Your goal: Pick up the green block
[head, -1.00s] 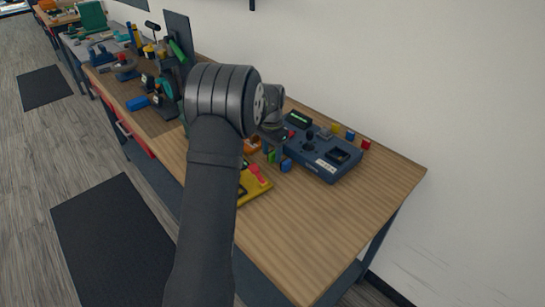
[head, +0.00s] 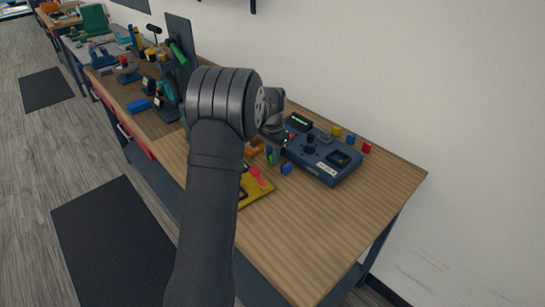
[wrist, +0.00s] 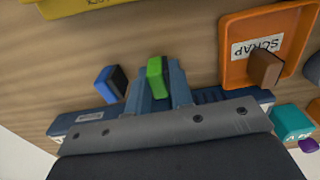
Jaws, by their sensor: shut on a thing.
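The green block (wrist: 157,78) is small and upright in the wrist view, between the two fingers of my gripper (wrist: 159,82). The gripper is shut on it, and the fingers hide its sides. In the head view my gripper (head: 271,155) shows small beyond my arm, and only a sliver of green can be made out between its fingers. I cannot tell whether the block touches the table or is just off it.
A blue block (wrist: 112,83) stands close beside the gripper; it also shows in the head view (head: 287,168). An orange scrap tray (wrist: 232,72) holds a brown block (wrist: 265,68). A dark blue control box (head: 325,160) is close behind. The table's front right is clear.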

